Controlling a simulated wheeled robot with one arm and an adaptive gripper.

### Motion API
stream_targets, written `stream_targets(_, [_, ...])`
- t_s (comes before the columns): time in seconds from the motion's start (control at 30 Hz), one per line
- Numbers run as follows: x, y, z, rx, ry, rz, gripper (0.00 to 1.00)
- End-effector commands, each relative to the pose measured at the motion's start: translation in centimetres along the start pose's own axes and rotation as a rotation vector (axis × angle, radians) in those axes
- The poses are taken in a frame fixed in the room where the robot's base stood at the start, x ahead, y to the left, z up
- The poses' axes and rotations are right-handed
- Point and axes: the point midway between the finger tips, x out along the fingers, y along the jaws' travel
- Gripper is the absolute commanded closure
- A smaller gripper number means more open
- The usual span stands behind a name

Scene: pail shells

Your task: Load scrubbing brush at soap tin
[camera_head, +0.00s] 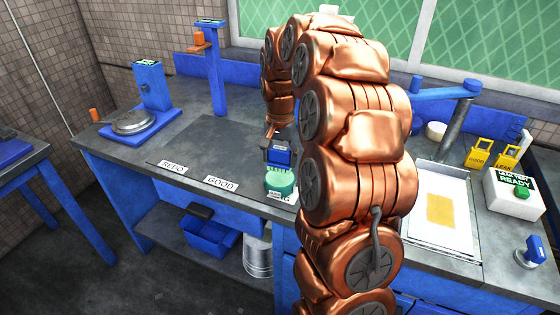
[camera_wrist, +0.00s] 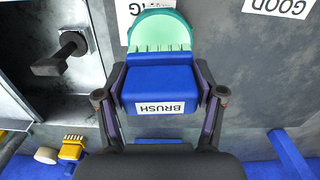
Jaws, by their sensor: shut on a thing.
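My gripper (camera_wrist: 160,100) is shut on the blue scrubbing brush (camera_wrist: 160,83), which carries a white BRUSH label. In the head view the brush (camera_head: 281,156) is just above the round green soap tin (camera_head: 280,181) on the bench. In the wrist view the tin (camera_wrist: 160,26) lies beyond the brush's front edge, where pale bristle tips show against the green. I cannot tell if the bristles touch the tin. The label by the tin is partly covered.
My arm hides the middle of the bench. GOOD (camera_head: 221,183) and REDO (camera_head: 173,167) labels mark the bench's front left. A blue stand (camera_head: 214,70) and a scale-like device (camera_head: 132,122) stand left. A tray with a yellow pad (camera_head: 440,210) and a LEAK TEST box (camera_head: 512,195) are right.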

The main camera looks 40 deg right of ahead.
Motion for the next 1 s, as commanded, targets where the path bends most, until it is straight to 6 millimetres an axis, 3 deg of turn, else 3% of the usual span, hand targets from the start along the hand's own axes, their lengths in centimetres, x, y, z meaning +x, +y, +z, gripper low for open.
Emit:
stream_targets(0.5, [-3.4,-0.1,-0.1,0.0,0.003,-0.003,0.6])
stream_targets(1.0, [-3.5,0.0,0.0,0.0,0.002,-0.002,0.6])
